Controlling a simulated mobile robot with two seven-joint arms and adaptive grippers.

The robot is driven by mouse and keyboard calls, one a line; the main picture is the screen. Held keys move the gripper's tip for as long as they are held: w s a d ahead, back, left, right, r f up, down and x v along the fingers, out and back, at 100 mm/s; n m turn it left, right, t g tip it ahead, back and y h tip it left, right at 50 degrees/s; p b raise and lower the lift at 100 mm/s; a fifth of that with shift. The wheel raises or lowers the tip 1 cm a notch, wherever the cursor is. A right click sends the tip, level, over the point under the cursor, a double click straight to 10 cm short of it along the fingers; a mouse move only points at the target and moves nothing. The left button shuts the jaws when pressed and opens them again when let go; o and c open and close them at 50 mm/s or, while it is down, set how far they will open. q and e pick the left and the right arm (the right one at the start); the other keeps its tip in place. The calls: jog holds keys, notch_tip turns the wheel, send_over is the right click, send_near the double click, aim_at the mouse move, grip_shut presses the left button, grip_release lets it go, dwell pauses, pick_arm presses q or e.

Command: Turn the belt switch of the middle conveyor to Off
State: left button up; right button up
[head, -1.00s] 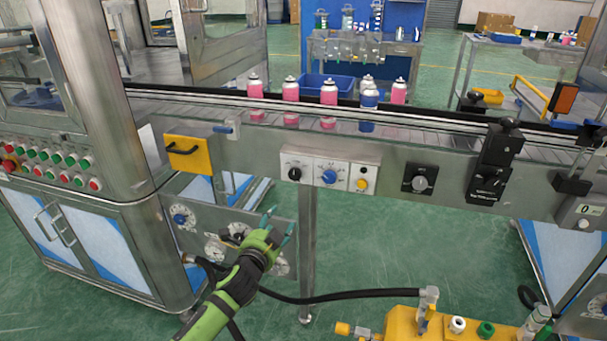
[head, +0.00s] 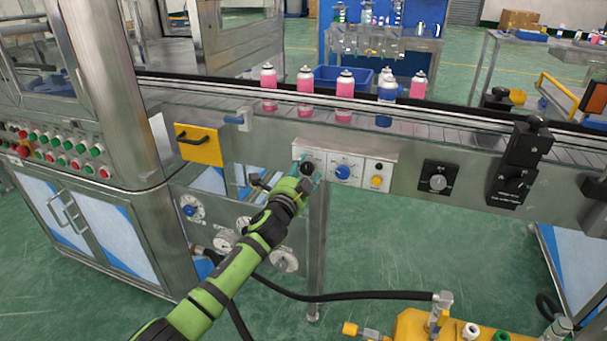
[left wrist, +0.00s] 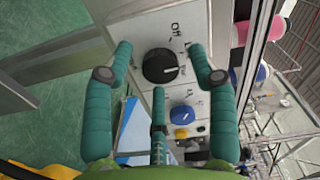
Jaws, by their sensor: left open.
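The belt switch is a black round knob (head: 307,166) on a light panel (head: 380,165) on the front of the conveyor. In the left wrist view the knob (left wrist: 160,66) shows a white mark pointing to the right, and the label "Off" is printed above it. My left gripper (head: 308,173) is at the knob and partly covers it in the head view. In the left wrist view its teal fingers (left wrist: 160,52) are spread, one on each side of the knob, with a gap at each side. Whether any finger touches it, I cannot tell. My right gripper is not in view.
A blue knob (head: 343,173) and a yellow button (head: 376,181) sit right of the switch. A black dial (head: 438,181) is further right. Pink cans (head: 305,92) and a blue can (head: 388,100) stand on the belt. A yellow plate with a handle (head: 200,146) is at left.

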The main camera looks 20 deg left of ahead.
pick_arm(q)
jog(key=c, duration=1.1)
jog(key=shift+c, duration=0.2)
jog(key=n, duration=0.3)
jog(key=shift+n+p, duration=0.35)
jog(key=shift+n, duration=0.05)
jog(key=n+p, duration=0.1)
jog(key=n, duration=0.2)
jog(key=shift+n, duration=1.1)
jog(key=shift+f+n+p, duration=0.1)
jog(key=shift+n+p, duration=0.2)
jog(key=shift+n, duration=0.3)
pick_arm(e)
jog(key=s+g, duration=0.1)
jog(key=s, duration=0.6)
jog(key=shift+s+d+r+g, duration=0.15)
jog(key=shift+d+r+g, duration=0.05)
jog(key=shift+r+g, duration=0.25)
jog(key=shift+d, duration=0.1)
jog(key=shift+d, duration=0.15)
